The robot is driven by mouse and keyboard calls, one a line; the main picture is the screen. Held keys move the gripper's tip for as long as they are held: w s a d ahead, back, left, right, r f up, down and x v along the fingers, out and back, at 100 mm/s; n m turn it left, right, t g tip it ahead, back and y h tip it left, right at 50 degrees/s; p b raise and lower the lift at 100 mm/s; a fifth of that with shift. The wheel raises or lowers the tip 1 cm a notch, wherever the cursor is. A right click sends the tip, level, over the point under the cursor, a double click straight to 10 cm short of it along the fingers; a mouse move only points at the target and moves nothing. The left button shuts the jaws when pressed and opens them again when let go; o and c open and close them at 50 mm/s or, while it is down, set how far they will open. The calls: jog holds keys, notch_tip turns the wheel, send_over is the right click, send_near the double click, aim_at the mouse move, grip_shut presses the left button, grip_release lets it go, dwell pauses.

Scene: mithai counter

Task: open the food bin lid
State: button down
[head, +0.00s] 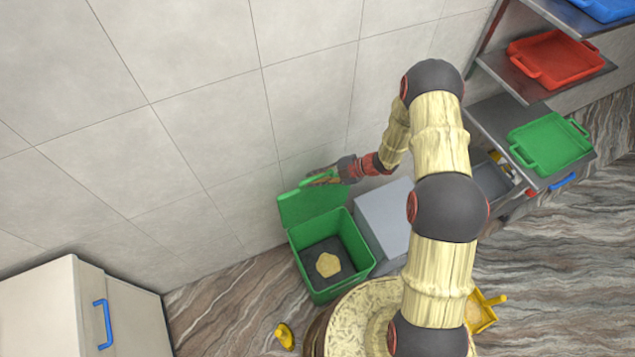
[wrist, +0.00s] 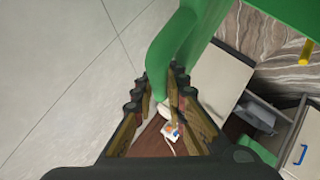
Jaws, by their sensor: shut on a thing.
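The green food bin (head: 362,247) stands on the floor against the tiled wall, with a dark inside and a pale yellowish piece at its bottom. Its green lid (head: 312,206) is raised and stands up at the wall side, leaving the bin's top open. My gripper (head: 322,178) is at the lid's upper edge. In the wrist view my gripper (wrist: 158,82) is shut on the green lid handle (wrist: 168,50), which runs between the fingers.
A grey box (head: 385,215) stands right beside the bin. A shelf rack with a red tray (head: 555,58) and a green tray (head: 550,143) is at the right. A white cabinet (head: 60,310) stands at lower left. A yellow item (head: 285,335) lies on the floor.

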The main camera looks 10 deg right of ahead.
jog(key=shift+w, duration=0.15)
jog(key=c, duration=1.9)
grip_release()
jog(key=shift+o, duration=0.5)
jog(key=shift+d+r, duration=0.1)
jog(key=v, duration=1.2)
